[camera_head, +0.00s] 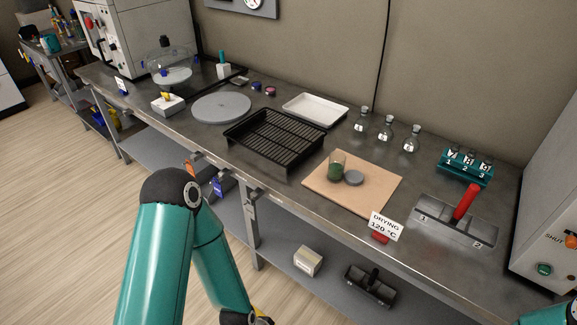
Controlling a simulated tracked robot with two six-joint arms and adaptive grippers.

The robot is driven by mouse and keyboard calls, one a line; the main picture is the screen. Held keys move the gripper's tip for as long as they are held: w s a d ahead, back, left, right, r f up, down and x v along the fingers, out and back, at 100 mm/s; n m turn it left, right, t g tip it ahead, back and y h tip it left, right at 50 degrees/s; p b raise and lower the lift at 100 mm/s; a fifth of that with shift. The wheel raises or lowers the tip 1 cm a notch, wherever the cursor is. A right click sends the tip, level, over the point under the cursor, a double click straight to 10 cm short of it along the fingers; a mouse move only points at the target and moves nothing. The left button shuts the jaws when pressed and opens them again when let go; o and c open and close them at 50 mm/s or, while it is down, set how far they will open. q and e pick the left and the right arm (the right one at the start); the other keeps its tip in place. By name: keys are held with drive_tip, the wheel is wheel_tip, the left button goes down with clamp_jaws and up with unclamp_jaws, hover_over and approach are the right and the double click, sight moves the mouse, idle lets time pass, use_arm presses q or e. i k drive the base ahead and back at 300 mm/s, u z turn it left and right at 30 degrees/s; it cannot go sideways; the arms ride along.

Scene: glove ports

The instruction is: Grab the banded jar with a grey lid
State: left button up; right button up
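A small glass jar (336,166) with dark green contents stands upright on a tan mat (315,184) on the bench. A round grey lid (353,178) shows close beside it, to its right; whether it lies flat on the mat or tops a low jar is hard to tell. Bands on either are too small to make out. My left arm bends in the lower left, and its wrist runs out at the bottom edge, so its gripper fingers are not seen. Only a teal piece of my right arm shows in the bottom right corner. Neither arm is near the mat.
A black slotted tray (275,140) lies left of the mat, with a white tray (315,110) behind. Several flasks (386,130) stand at the back. A drying sign (385,227) stands at the front edge. A red-handled carrier (455,221) is on the right.

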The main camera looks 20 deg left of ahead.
sight(337, 160)
drive_tip(key=z, duration=0.6)
drive_tip(key=i, duration=0.15)
drive_tip(key=u, duration=2)
drive_tip(key=k, duration=0.5)
drive_tip(key=z, duration=0.6)
drive_tip(key=i, duration=0.75)
drive_tip(key=z, duration=2.2)
